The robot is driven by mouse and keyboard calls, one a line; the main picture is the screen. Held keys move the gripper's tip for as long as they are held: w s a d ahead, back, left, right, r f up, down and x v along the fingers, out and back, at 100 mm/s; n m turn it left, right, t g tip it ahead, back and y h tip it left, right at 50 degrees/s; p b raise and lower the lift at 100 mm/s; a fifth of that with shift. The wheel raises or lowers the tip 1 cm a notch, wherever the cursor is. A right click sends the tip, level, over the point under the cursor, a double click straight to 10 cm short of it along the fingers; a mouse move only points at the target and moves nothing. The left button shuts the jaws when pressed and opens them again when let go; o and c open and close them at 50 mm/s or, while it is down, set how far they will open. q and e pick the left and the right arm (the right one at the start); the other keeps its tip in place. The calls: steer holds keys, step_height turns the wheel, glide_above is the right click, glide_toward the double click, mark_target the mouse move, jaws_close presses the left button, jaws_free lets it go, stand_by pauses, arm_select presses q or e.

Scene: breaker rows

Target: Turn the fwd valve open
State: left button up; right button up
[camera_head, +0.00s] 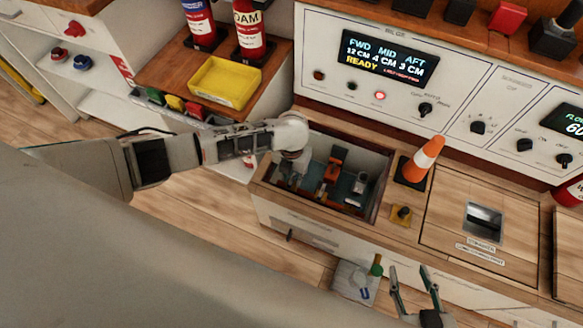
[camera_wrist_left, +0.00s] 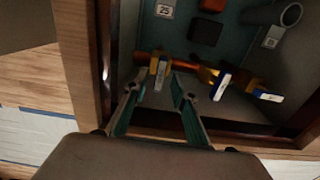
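The tags are too small to read, so I cannot tell which valve is fwd. In the head view, my left wrist hides much of the compartment's left end. My right gripper (camera_head: 414,284) is open and empty.
The compartment's wooden rim (camera_head: 300,205) surrounds the valves closely. The panel display (camera_head: 388,58) reads FWD 12 cm, MID 4 cm, AFT 3 cm, READY. A yellow bin (camera_head: 225,83) is at left.

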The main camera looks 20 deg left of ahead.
mark_target(291, 180)
arm_select(q)
step_height(291, 180, up, 11)
stand_by(0.4)
stand_by(0.4)
